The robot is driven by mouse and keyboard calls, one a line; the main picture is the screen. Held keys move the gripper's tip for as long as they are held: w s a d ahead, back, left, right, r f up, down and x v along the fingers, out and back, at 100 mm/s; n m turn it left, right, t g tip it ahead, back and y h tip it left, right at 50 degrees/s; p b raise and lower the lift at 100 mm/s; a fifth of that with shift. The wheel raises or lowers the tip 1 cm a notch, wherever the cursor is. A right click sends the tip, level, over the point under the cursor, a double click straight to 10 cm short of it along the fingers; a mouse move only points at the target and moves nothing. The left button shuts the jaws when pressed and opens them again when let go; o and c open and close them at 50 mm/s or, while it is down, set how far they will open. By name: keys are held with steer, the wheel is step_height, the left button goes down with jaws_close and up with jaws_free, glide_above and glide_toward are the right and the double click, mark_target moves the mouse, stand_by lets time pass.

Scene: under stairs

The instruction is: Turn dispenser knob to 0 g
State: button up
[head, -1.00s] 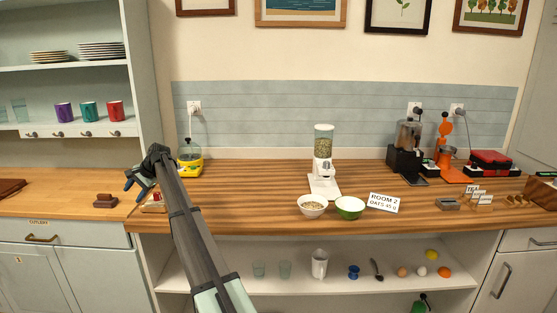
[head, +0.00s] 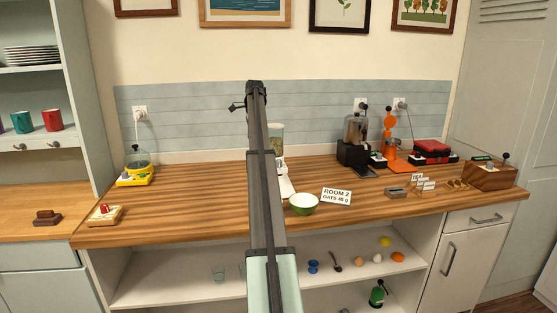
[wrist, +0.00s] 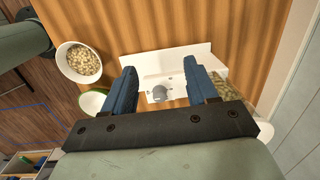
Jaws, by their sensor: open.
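The dispenser is mostly hidden behind my arm in the head view; its clear hopper (head: 277,138) and part of its white base (head: 287,187) show. In the wrist view the white dispenser base (wrist: 165,60) lies below my gripper, and the oat-filled hopper (wrist: 233,92) is at right. A small grey knob (wrist: 161,94) shows on the dispenser's front between the fingers. My gripper (wrist: 162,72) is open, with one blue finger on each side of the knob; neither visibly touches it. The knob's setting cannot be read.
A bowl of oats (wrist: 79,62) and a green bowl (head: 303,204) stand in front of the dispenser. A card (head: 337,196) reads "ROOM 2 OATS 45 g".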

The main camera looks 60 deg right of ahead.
mark_target(279, 163)
steer(key=s+d+r+m+g, duration=0.1)
steer(key=s+d+r+m, duration=0.2)
steer(key=s+d, duration=0.5)
steer(key=f, duration=0.9)
steer(key=a+f, duration=0.1)
steer(key=f, duration=0.3)
steer(key=shift+s+f, duration=0.3)
steer(key=shift+s, duration=0.05)
steer(key=c, duration=1.1)
